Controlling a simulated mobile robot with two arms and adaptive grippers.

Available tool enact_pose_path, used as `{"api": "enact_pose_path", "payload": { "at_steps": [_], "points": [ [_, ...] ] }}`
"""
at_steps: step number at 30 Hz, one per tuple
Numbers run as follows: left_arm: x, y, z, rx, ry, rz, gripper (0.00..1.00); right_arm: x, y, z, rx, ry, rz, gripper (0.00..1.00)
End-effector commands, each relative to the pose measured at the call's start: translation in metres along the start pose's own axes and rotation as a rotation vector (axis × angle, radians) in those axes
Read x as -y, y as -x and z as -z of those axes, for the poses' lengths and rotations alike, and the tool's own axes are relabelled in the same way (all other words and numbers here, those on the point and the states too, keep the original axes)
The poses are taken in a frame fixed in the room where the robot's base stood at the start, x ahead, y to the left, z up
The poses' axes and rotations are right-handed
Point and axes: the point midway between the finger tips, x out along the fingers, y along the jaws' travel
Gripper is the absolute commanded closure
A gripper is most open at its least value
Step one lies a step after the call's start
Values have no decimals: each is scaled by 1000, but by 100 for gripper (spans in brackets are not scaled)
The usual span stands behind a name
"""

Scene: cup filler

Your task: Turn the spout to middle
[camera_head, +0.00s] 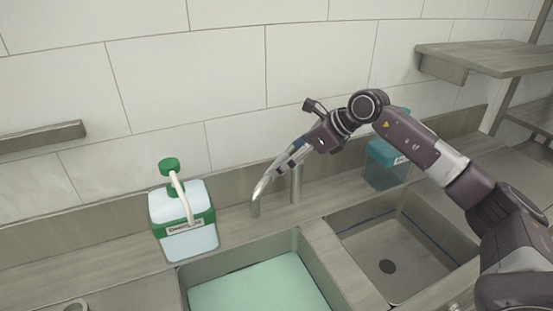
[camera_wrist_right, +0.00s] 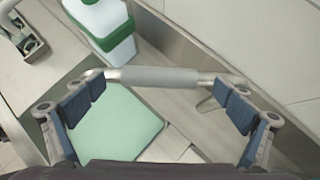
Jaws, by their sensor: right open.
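The metal spout (camera_head: 263,186) stands behind the left sink basin, with its end bent down toward the left. My right gripper (camera_head: 283,163) is at the spout and covers its middle part in the head view. In the right wrist view the spout (camera_wrist_right: 160,77) is a grey bar running crosswise between the two fingers of my right gripper (camera_wrist_right: 158,108). The fingers are wide apart. I cannot tell whether either finger touches the spout. A metal post (camera_head: 297,184) rises just right of the spout's end. My left gripper is not in view.
A green and white soap container (camera_head: 185,222) with a pump stands left of the spout. The left basin (camera_head: 262,285) holds pale green liquid; the right basin (camera_head: 405,250) looks empty. A teal container (camera_head: 384,168) stands behind my right arm. The tiled wall is close behind.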

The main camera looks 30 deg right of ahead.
Motion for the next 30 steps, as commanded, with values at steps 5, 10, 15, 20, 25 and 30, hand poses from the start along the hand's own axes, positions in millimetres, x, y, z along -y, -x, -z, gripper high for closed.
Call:
{"api": "enact_pose_path", "payload": {
  "at_steps": [5,10,15,20,25,30],
  "points": [
    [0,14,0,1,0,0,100,-1,-24,-2,1,0,-3,3],
    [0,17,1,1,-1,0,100,-1,-36,-1,2,0,-1,3],
    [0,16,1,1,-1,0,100,-1,-38,0,2,1,0,3],
    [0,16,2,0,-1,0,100,-1,-37,0,2,0,-1,12],
    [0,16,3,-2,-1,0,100,-1,-37,0,2,0,-1,30],
    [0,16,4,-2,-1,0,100,-1,-37,0,3,0,-1,49]
  ]
}}
